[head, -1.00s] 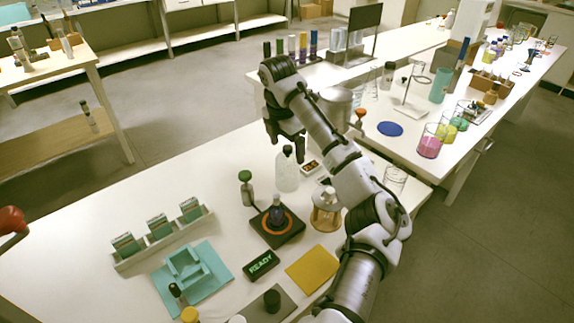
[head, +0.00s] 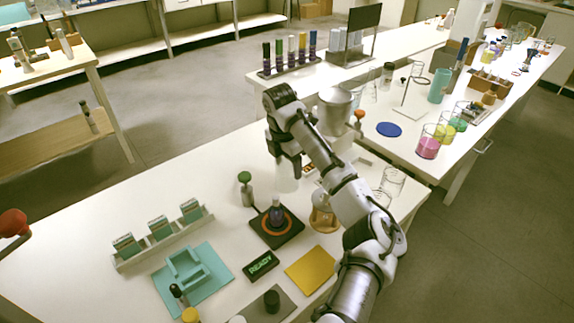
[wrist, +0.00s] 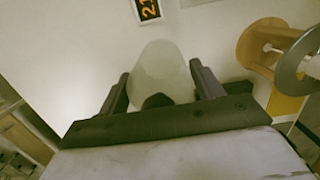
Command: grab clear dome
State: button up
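The clear dome (head: 286,184) is a pale, translucent, tall rounded cover standing upright on the white table. In the wrist view the dome (wrist: 165,65) is seen from above, with its black knob (wrist: 157,100) near the gripper's palm. My gripper (head: 290,168) is directly over it, and its body hides the dome's top in the head view. In the wrist view my gripper (wrist: 160,70) is open, one dark finger on each side of the dome. I cannot tell whether either finger touches it.
A wooden-framed stand (wrist: 262,45) is close on the right in the wrist view. A small display (wrist: 148,9) lies beyond the dome. A green-topped bottle (head: 246,188) and a dark pad with an orange ring (head: 262,236) are nearby.

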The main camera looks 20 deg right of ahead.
jog(key=c, duration=0.5)
jog(key=shift+c, duration=0.2)
jog(key=shift+r, duration=0.15)
